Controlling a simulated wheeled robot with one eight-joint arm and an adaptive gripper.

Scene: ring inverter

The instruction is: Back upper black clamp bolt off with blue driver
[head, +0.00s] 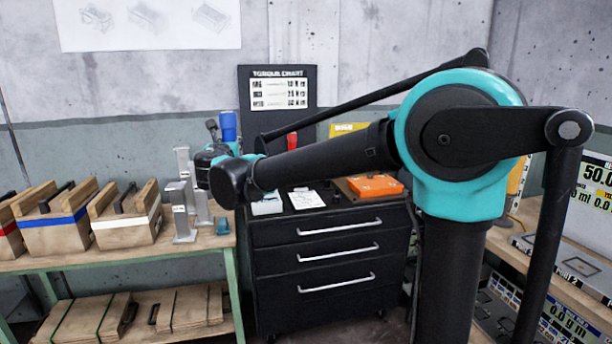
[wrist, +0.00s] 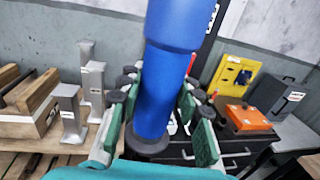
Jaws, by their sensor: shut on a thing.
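The blue driver (head: 229,125) stands roughly upright at my gripper in the head view. It fills the middle of the wrist view (wrist: 165,90), between the green-padded fingers. My gripper (wrist: 158,98) is shut on it, with a finger on each side. In the head view my gripper (head: 213,140) is partly hidden by my wrist and is above the bench beside the grey metal stands. I cannot make out the upper black clamp bolt in either view. The driver's tip is not visible.
Grey metal stands (head: 180,212) are on the wooden bench (head: 115,258), near my wrist. Wooden crates (head: 128,215) with coloured bands are to their left. A black drawer cabinet (head: 320,255) stands right of the bench, with an orange case (head: 375,187) on top.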

